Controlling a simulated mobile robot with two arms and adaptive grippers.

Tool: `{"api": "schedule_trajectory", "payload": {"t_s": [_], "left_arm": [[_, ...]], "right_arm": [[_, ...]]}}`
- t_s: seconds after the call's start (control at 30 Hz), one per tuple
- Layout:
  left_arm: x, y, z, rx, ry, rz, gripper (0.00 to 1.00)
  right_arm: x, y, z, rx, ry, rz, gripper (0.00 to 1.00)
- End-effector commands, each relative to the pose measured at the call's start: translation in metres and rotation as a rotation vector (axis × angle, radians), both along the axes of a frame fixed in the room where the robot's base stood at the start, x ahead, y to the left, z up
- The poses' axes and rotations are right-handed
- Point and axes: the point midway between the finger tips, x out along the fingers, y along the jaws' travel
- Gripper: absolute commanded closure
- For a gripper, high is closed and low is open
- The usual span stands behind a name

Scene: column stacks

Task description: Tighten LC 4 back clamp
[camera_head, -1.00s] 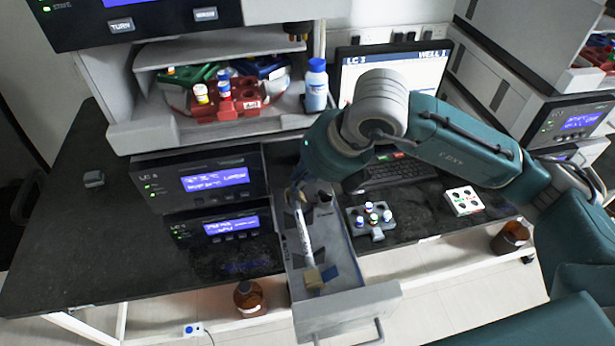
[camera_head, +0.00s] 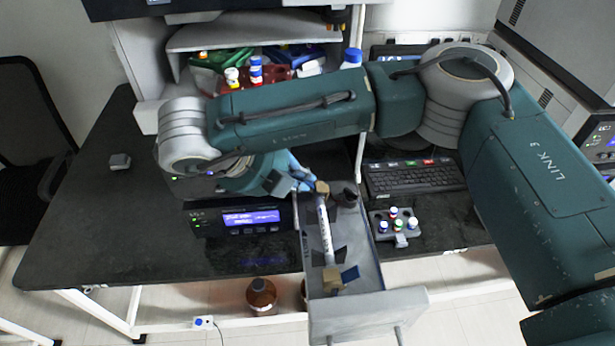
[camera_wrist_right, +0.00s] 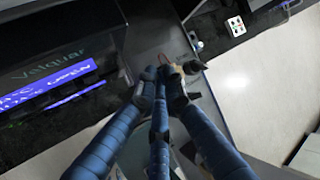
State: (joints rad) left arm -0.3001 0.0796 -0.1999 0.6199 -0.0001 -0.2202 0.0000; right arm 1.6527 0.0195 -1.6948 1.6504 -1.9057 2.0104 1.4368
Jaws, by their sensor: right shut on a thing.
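The open drawer (camera_head: 377,275) of the LC stack holds a white column (camera_head: 325,228) lying lengthwise. At its front end is a tan clamp (camera_head: 331,279) with a blue lever (camera_head: 350,273). At its back end is a brownish back clamp (camera_head: 321,187), partly hidden by my right gripper (camera_head: 312,184). The right gripper reaches in from the left over the drawer's back, shut on the back clamp. In the right wrist view the blue fingers (camera_wrist_right: 164,78) close together there, hiding most of the clamp. My left gripper is not in view.
The lower LC module (camera_head: 245,216) stands left of the drawer; my right arm hides the module above. A small vial rack (camera_head: 397,224) and a keyboard (camera_head: 415,178) lie to the right. A brown bottle (camera_head: 262,296) stands below.

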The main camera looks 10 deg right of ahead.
Motion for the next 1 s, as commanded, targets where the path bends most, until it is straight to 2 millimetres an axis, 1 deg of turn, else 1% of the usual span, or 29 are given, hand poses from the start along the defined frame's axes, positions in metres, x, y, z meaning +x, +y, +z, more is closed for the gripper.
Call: {"api": "schedule_trajectory", "payload": {"t_s": [0.03, 0.1, 0.4, 0.97, 1.0], "left_arm": [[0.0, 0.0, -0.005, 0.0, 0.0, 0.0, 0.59], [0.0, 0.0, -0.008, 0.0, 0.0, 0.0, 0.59], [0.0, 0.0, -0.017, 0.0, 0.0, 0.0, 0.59], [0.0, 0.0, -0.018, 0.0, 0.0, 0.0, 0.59], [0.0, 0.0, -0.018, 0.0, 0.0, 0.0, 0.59]], "right_arm": [[0.001, 0.003, -0.001, -0.036, -0.007, 0.002, 1.0], [0.001, 0.005, -0.003, -0.079, -0.006, 0.002, 1.0], [0.0, 0.009, -0.008, -0.192, -0.001, 0.001, 1.0], [-0.001, 0.01, -0.009, -0.217, 0.004, 0.002, 1.0], [-0.001, 0.01, -0.009, -0.216, 0.004, 0.002, 0.86]]}}
